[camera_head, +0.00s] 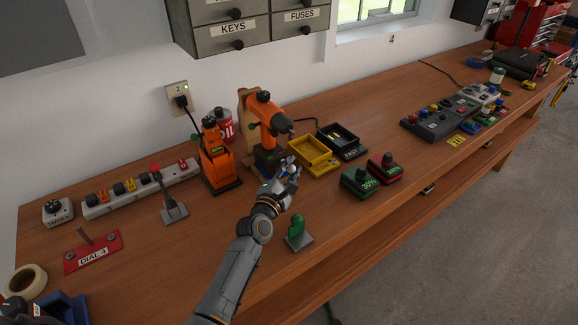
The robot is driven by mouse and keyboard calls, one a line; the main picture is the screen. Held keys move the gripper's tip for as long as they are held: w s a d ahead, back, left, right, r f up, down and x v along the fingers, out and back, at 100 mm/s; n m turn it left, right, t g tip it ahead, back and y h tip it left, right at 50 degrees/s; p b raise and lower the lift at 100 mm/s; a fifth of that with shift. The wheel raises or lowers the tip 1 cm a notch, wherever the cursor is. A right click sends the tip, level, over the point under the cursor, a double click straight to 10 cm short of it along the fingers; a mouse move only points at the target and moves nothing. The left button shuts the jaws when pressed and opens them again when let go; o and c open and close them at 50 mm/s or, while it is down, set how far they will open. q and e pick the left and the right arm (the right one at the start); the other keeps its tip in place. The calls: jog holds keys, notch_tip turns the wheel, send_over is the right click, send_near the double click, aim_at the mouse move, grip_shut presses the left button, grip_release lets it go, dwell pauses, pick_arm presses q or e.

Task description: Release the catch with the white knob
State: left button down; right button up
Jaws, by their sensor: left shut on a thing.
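My left gripper (289,171) reaches in from the bottom and is shut near the dark base of the orange drill press (264,112). What is between its fingers is too small and covered to make out. I cannot make out a catch with a white knob; it may be hidden by the gripper. A green-handled piece on a grey plate (298,232) is to the right of my forearm. My right gripper is not in view.
A yellow tray (330,164) and a black tray (362,152) lie just right of the gripper. An orange device (218,162) and a power strip (135,190) are left. The front right bench is clear.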

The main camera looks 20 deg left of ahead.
pick_arm(q)
jog(key=c, duration=1.1)
grip_release()
jog(key=shift+f, duration=0.1)
jog(key=shift+c, duration=0.2)
jog(key=s, duration=0.8)
jog(key=s+a, duration=0.1)
jog(key=s, duration=0.3)
